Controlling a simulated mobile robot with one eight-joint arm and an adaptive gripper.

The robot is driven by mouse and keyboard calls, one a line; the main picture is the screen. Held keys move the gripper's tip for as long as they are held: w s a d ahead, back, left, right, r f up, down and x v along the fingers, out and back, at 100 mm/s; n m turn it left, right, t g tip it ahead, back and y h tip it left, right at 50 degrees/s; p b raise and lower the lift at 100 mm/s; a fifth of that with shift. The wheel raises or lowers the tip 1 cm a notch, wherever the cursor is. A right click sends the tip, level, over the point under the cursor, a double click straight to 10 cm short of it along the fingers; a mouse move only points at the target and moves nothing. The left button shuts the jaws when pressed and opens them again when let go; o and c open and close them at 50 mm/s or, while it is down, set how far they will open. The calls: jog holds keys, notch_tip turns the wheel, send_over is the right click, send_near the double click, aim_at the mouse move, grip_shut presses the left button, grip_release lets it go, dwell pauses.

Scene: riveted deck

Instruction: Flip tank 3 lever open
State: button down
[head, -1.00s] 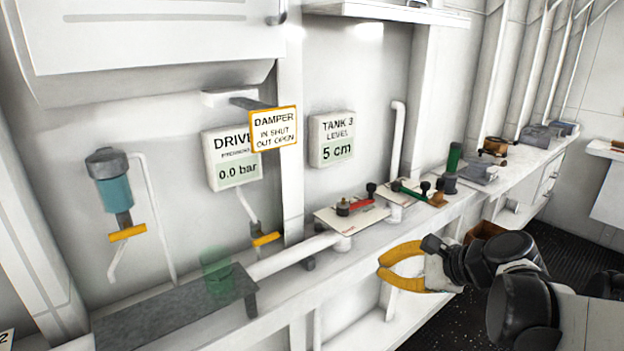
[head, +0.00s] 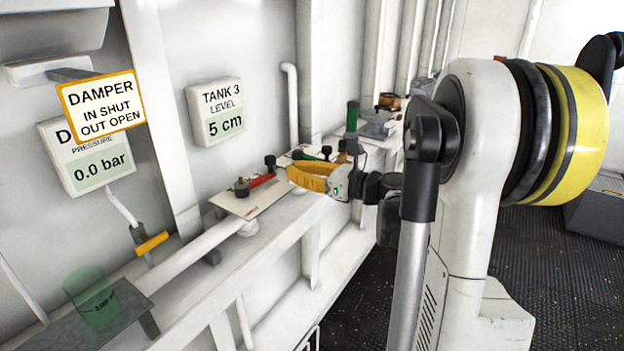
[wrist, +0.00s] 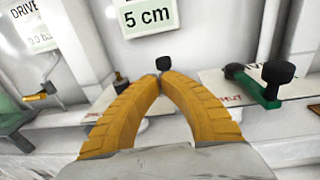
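The red lever (head: 262,180) with a black knob (head: 270,160) lies on a pale plate (head: 262,202), below and to the right of the "TANK 3 LEVEL" display (head: 215,111), which reads 5 cm. My gripper (head: 290,173) has yellow fingers and is just right of that knob in the head view. In the wrist view the fingertips (wrist: 161,77) meet, with nothing visible between them. A black knob (wrist: 164,63) shows just beyond the tips; I cannot tell if they touch it. The fingers hide the red lever bar there.
A green lever (wrist: 255,87) with black knobs is on the neighbouring plate to the right. A white pipe (head: 290,95) rises behind. The "DAMPER" sign (head: 101,105) and a yellow-handled valve (head: 151,243) are at left. My arm covers the head view's right middle.

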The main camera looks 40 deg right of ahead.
aim_at(274, 161)
jog(key=b+x, duration=0.1)
jog(key=x, duration=0.3)
jog(key=shift+w+a, duration=0.1)
jog(key=shift+w, duration=0.4)
jog(key=shift+x, duration=0.95)
jog(key=shift+r, duration=0.1)
